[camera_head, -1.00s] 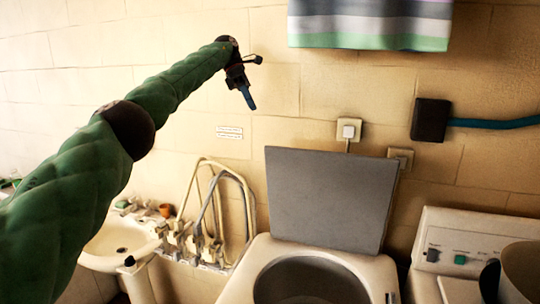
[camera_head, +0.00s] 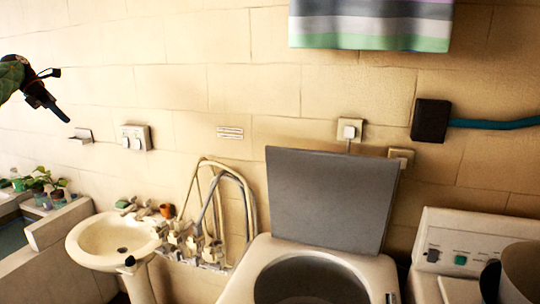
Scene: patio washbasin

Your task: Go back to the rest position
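My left gripper (camera_head: 50,103) is at the far left of the head view, raised in front of the tiled wall and above the washbasin's level. Its dark fingers point down and to the right, and I see nothing held in them. They look close together, but I cannot tell whether they are open or shut. Only the green end of my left arm (camera_head: 10,80) shows at the left edge. My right gripper is not in view.
A white washbasin (camera_head: 85,245) stands lower left, beside hoses and taps (camera_head: 205,240). A washer with a raised grey lid (camera_head: 330,200) is at lower middle. A control panel (camera_head: 470,245) and a pot (camera_head: 522,272) are at right. Potted plants (camera_head: 45,183) stand at left.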

